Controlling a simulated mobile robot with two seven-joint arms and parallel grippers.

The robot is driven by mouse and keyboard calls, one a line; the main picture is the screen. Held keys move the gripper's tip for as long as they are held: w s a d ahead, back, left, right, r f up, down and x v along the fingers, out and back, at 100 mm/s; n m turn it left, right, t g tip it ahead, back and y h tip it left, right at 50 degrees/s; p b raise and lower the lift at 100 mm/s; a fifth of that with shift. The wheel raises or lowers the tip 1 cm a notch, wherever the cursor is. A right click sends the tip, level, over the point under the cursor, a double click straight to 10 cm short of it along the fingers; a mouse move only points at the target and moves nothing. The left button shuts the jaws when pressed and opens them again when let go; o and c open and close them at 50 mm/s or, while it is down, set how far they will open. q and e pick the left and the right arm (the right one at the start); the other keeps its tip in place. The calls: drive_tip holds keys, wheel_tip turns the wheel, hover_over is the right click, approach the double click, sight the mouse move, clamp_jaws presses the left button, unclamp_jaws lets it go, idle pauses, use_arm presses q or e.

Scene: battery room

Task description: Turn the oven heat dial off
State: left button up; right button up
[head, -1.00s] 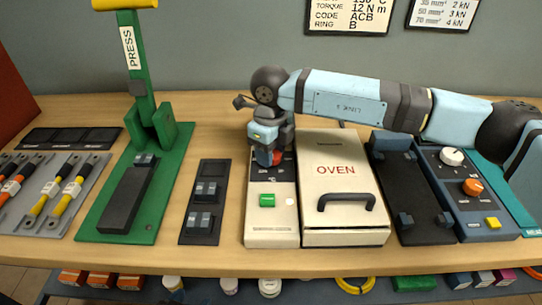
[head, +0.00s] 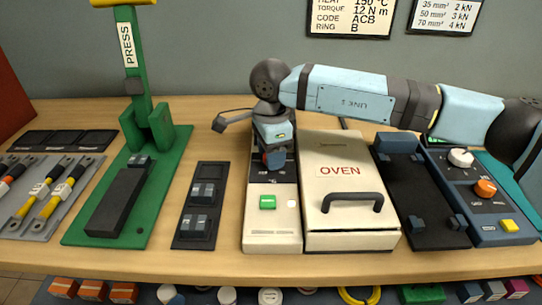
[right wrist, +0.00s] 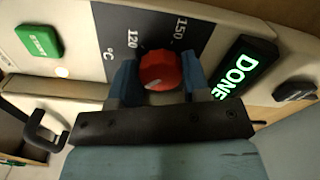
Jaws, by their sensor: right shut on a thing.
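The oven (head: 347,185) is a cream box with a black handle on the workbench. Its control panel (head: 272,225) is on its left, with a green button (head: 267,202). In the right wrist view the red heat dial (right wrist: 160,70) sits on a dark scale showing 120 and 150 °C, beside a lit green DONE display (right wrist: 242,67). My right gripper (right wrist: 158,80) is shut on the dial, one finger on each side; in the head view the gripper (head: 275,158) hides the dial. The dial's pointer cannot be made out. My left gripper is not in view.
A green press (head: 135,185) stands at left, with a tray of yellow-handled parts (head: 42,200) beyond it. A dark switch strip (head: 200,205) lies left of the oven. A dark fixture (head: 420,190) and blue dial box (head: 485,200) stand at right.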

drive_tip(key=n, duration=0.2)
drive_tip(key=shift+n+b, duration=0.4)
drive_tip(key=n+b, duration=0.1)
drive_tip(key=n, duration=0.3)
drive_tip(key=shift+s+d, duration=0.1)
drive_tip(key=shift+n, duration=1.2)
drive_tip(key=shift+n+b, duration=0.3)
drive_tip(key=shift+n, duration=0.3)
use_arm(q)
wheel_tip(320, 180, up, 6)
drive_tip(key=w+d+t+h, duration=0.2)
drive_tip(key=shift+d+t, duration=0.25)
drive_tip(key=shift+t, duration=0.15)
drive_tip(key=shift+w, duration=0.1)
use_arm(e)
drive_tip(key=shift+n, duration=0.3)
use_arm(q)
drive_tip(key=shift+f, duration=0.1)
use_arm(e)
drive_tip(key=o, duration=0.9)
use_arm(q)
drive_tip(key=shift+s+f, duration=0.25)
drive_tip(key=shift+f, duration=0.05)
use_arm(e)
drive_tip(key=shift+o, duration=0.2)
